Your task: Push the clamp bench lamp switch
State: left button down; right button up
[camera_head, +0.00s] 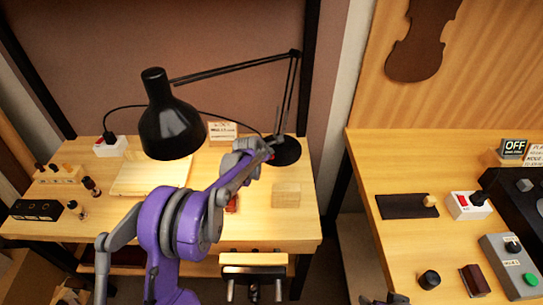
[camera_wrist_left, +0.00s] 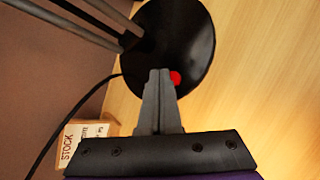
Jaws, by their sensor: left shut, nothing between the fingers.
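The black bench lamp (camera_head: 172,128) stands on the left table, its shade over a pale board and its arm running to a round base (camera_head: 288,152) at the table's back right. In the left wrist view the base (camera_wrist_left: 185,35) carries a small red button (camera_wrist_left: 175,78), the switch. My left gripper (camera_head: 266,149) is shut and empty, at the base's near left edge. In the wrist view its fingertips (camera_wrist_left: 160,73) lie just left of the red button; I cannot tell whether they touch it. A dark part at the head view's bottom edge may be my right gripper (camera_head: 385,299), mostly cut off.
A lettered wooden block (camera_head: 222,133) stands behind the arm; it also shows in the wrist view (camera_wrist_left: 82,143). A light wood block (camera_head: 286,195) lies in front of the base. A black cable runs behind. The right bench (camera_head: 400,165) holds several switches and boxes.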

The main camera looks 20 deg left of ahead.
pick_arm(q)
jog(key=shift+r, duration=0.15)
jog(key=shift+r+p, duration=1.15)
jog(key=shift+r, duration=1.75)
